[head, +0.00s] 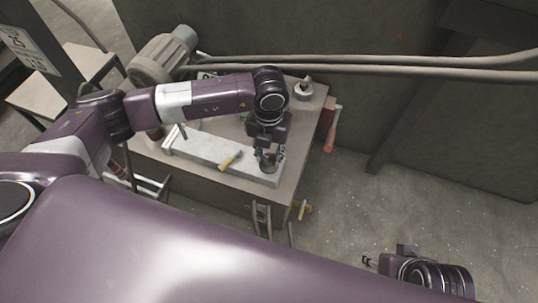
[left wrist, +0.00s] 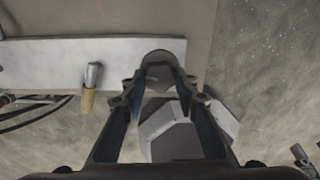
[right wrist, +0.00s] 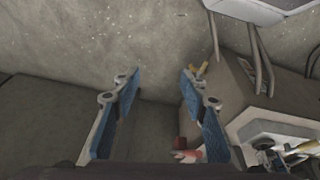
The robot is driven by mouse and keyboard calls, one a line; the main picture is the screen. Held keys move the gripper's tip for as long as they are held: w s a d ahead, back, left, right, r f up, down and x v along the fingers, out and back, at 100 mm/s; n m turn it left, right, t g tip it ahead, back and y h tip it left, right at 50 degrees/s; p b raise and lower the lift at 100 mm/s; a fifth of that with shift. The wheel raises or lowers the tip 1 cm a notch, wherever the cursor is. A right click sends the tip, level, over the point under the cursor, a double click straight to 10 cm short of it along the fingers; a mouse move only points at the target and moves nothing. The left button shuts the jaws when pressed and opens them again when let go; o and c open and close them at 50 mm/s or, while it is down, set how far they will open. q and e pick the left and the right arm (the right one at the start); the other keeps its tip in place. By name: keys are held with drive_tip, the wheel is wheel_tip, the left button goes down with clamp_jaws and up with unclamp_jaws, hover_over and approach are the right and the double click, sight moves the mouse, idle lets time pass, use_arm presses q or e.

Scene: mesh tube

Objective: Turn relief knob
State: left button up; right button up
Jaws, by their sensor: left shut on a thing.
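A dark grey round knob (left wrist: 159,62), which I take for the relief knob, shows between the fingertips in the left wrist view. My left gripper (head: 268,161) points down at the right end of the pale block on the bench, and its fingers (left wrist: 156,82) are shut on the knob. The fingers hide much of the knob in the head view, and I cannot tell how far it is turned. My right gripper (head: 384,260) is far from the bench at the lower right, and its fingers (right wrist: 158,85) are open and empty.
The long pale block (head: 205,151) carries a tan-handled lever (head: 231,160). A red lever (head: 331,138) and a yellow handle (head: 304,210) stick out from the bench's side. A grey motor (head: 160,57) and pipes (head: 390,65) lie behind. The floor right of the bench is open.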

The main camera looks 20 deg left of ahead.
use_arm(q)
drive_tip(key=shift+m, duration=0.9)
drive_tip(key=shift+m+b, duration=0.4)
drive_tip(key=shift+m, duration=0.1)
drive_tip(key=m+b, duration=0.1)
drive_tip(key=m, duration=0.2)
drive_tip(key=shift+m, duration=0.4)
use_arm(e)
drive_tip(key=w+a+r+t, duration=0.1)
drive_tip(key=w+t, duration=0.1)
drive_tip(key=w, duration=0.2)
drive_tip(key=w+a+r+t+y, duration=0.1)
drive_tip(key=w+t, duration=0.1)
drive_tip(key=w, duration=0.3)
drive_tip(key=shift+a+r, duration=0.25)
drive_tip(key=shift+a, duration=0.1)
use_arm(q)
drive_tip(key=o, duration=1.2)
drive_tip(key=shift+c, duration=0.2)
